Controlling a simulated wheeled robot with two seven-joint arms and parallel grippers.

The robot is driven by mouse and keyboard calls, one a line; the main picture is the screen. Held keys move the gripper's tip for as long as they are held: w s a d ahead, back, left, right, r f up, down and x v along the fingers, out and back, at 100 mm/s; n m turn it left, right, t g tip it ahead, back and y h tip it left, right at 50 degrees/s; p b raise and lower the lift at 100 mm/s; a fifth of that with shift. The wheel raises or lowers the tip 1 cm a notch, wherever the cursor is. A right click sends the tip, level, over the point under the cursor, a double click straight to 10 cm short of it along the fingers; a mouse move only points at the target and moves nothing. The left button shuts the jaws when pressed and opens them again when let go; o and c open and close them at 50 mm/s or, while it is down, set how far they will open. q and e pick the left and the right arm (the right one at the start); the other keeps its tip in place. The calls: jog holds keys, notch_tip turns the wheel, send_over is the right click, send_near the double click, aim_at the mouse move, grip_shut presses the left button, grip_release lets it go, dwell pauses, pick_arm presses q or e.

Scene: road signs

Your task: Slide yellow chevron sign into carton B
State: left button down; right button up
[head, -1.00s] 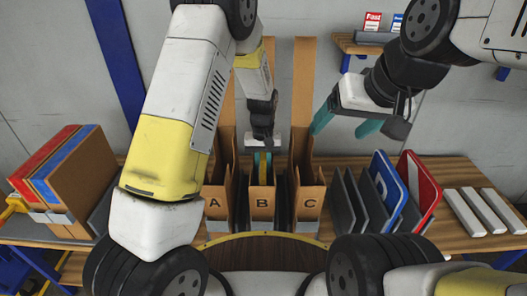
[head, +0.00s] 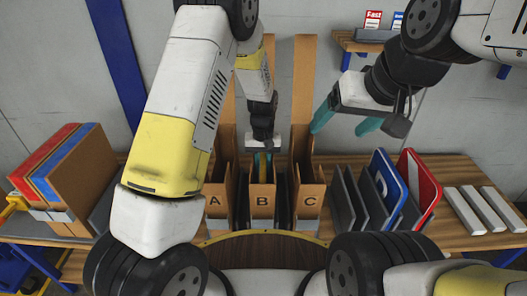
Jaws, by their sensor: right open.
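Carton B (head: 262,203) stands between carton A (head: 215,203) and carton C (head: 308,203) on the wooden bench. My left gripper (head: 263,168) points down into the mouth of carton B. Its teal fingers are close together on a thin yellow edge, which appears to be the yellow chevron sign (head: 263,160), seen edge-on; its face and lower part are hidden in the carton. My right gripper (head: 345,125) is open and empty, to the right above carton C.
A rack with blue and red signs (head: 386,190) stands right of the cartons, beside grey bars (head: 475,210). Brown, red and blue panels (head: 65,170) stand at left. A small shelf (head: 360,42) is on the wall. Tall brown panels rise behind the cartons.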

aim_at(263, 157)
pick_arm(q)
jog(key=shift+f, duration=0.2)
jog(key=c, duration=1.2)
grip_release()
notch_tip(263, 157, up, 8)
jog(key=shift+f, duration=0.1)
